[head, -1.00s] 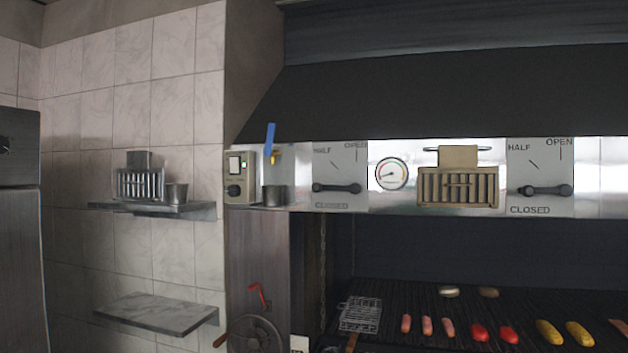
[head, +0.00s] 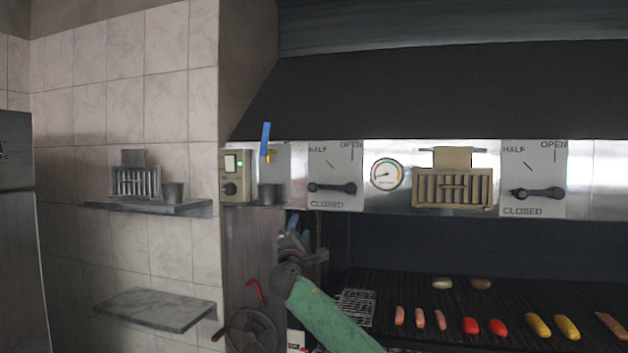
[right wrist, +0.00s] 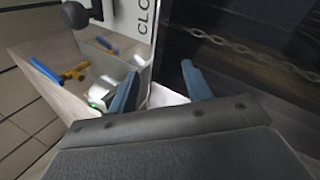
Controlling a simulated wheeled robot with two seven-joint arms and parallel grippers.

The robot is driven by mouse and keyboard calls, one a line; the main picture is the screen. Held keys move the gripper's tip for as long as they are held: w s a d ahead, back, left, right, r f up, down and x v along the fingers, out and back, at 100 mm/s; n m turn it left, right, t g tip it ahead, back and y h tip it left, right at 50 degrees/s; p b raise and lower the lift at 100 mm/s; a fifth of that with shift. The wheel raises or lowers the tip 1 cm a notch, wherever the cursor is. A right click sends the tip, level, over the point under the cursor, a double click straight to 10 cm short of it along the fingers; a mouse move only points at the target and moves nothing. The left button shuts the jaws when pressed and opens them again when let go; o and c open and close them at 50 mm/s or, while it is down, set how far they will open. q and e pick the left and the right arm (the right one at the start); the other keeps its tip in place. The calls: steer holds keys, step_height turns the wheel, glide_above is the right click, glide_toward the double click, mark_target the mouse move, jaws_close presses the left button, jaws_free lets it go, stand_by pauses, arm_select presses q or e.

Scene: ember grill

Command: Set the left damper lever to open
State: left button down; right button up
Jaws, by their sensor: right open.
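The left damper lever (head: 332,187) is a dark bar with rounded ends on a white plate (head: 322,204) marked HALF, OPEN and CLOSED. It lies horizontal, above the word CLOSED and away from the upright OPEN mark. My right gripper (head: 295,228) is below this plate, slightly left of it, and apart from the lever. In the right wrist view its two blue fingers (right wrist: 160,76) are spread with nothing held between them. A dark rounded end, probably the lever's (right wrist: 75,14), shows at the top edge there. My left gripper is not in view.
A gauge (head: 387,174), a vent (head: 452,190) and the right damper lever (head: 538,193) are right. Food lies on the grill (head: 400,280) below.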

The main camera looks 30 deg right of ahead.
mark_target(311, 191)
steer(key=s+r+n+h, duration=0.5)
steer(key=r+n+h, duration=0.1)
steer(key=r+n, duration=0.35)
steer(key=shift+n+y, duration=0.3)
steer(key=shift+n, duration=0.15)
steer(key=p+x, duration=0.4)
steer(key=x, duration=0.1)
steer(key=shift+w+d+p, duration=0.2)
steer(key=shift+p, duration=0.1)
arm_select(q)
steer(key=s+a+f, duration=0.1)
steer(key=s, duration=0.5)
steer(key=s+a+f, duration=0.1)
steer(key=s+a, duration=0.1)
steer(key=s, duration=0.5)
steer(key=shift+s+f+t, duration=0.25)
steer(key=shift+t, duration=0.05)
arm_select(e)
steer(key=shift+w+d+r, duration=0.2)
steer(key=shift+w+d, duration=0.1)
steer(key=shift+d, duration=0.05)
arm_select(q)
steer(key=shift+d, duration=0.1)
arm_select(e)
jaws_close()
